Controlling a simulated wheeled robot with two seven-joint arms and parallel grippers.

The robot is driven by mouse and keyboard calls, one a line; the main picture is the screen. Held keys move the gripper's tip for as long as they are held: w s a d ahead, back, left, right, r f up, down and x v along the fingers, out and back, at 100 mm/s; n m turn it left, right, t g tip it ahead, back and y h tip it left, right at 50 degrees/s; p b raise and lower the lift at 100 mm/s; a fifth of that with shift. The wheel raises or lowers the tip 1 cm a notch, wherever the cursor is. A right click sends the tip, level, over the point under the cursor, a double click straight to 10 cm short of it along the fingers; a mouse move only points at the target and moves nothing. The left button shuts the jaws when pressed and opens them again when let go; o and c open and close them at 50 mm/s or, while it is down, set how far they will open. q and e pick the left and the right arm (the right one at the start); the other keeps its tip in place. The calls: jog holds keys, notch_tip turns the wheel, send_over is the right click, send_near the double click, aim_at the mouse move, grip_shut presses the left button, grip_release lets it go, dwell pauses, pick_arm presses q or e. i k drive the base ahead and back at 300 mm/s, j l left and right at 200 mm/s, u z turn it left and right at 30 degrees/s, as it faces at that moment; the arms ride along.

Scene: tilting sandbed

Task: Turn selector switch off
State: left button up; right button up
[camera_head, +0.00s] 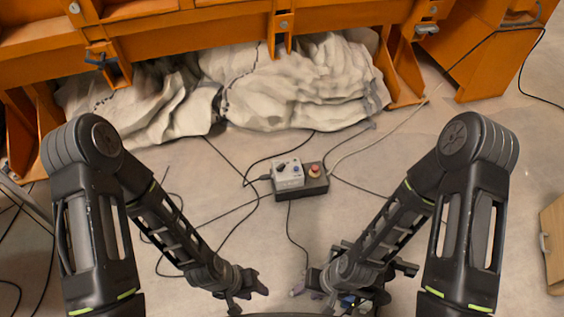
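A small control box (299,184) lies on the floor in the middle of the head view. Its left part is a light grey panel (287,180) with a dark selector switch (281,167) and a small blue button. Its right part is dark with a red button (314,170). The switch's exact position is too small to tell. My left gripper (262,292) is below and left of the box, apart from it, with nothing seen in it. My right gripper (300,291) is below the box, also apart from it. Its fingers are small and partly overlapped by its own links.
An orange steel frame (190,25) spans the back, with crumpled pale sheeting (300,85) under it. Several black cables run over the floor around the box. A wooden box (553,245) stands at the right edge. The floor between my arms is otherwise clear.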

aim_at(280, 168)
jog(key=z, duration=0.4)
jog(key=i+j+z, duration=0.1)
jog(key=z, duration=0.3)
jog(key=j+z, duration=0.15)
jog(key=z, duration=0.25)
jog(key=j+z, duration=0.15)
jog(key=z, duration=0.25)
jog(key=j+z, duration=0.4)
jog(key=j, duration=0.2)
jog(key=k+j+z, duration=0.1)
jog(key=j+z, duration=0.3)
jog(key=j, duration=0.25)
jog(key=k+j, duration=0.1)
jog(key=j, duration=0.65)
jog(key=k+j+z, duration=0.1)
jog(key=j, duration=0.25)
jog(key=k+j, duration=0.15)
jog(key=j, duration=0.2)
